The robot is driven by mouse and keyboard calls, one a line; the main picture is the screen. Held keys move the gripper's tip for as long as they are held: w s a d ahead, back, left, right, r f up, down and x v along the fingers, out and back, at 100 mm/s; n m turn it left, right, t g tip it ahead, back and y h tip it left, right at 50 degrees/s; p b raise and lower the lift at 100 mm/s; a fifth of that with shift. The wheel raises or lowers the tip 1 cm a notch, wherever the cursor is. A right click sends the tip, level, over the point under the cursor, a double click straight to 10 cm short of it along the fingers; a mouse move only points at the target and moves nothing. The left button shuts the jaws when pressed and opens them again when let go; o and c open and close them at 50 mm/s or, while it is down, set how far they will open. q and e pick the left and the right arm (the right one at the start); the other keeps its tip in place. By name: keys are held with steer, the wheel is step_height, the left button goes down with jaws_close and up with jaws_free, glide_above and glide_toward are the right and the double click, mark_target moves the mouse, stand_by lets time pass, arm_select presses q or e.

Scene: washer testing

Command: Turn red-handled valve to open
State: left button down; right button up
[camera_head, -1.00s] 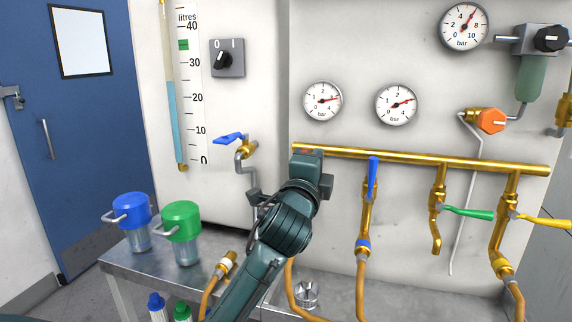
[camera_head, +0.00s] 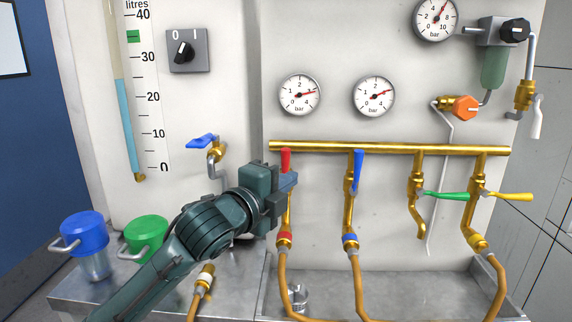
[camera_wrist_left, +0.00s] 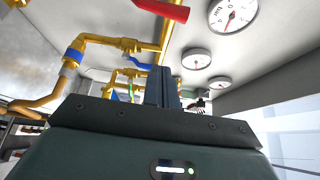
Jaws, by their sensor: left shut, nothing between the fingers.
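The red-handled valve's lever (camera_head: 286,160) hangs under the left end of the brass manifold pipe (camera_head: 390,148). The lever stands upright, in line with its pipe, and its upper part shows above my gripper. In the left wrist view the red lever (camera_wrist_left: 165,10) is at the top edge, apart from the fingers. My left gripper (camera_head: 291,181) is shut and empty, in front of the lever's lower part and the valve body, which it hides. Its closed fingers show in the left wrist view (camera_wrist_left: 162,86). Whether they touch the lever I cannot tell. My right gripper is out of view.
An upright blue lever (camera_head: 357,172) is close on the right. Sideways green (camera_head: 446,195) and yellow (camera_head: 514,196) levers are farther right. Hoses hang below into a metal trough (camera_head: 400,285).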

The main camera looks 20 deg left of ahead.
mark_target(285, 170)
arm_select(q)
steer(key=w+a+p, duration=0.1)
steer(key=w+p, duration=0.1)
steer(key=w, duration=0.6)
steer(key=shift+a, duration=0.4)
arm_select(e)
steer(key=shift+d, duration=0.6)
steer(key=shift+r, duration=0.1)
arm_select(q)
steer(key=shift+a+p, duration=0.35)
steer(key=shift+a, duration=0.2)
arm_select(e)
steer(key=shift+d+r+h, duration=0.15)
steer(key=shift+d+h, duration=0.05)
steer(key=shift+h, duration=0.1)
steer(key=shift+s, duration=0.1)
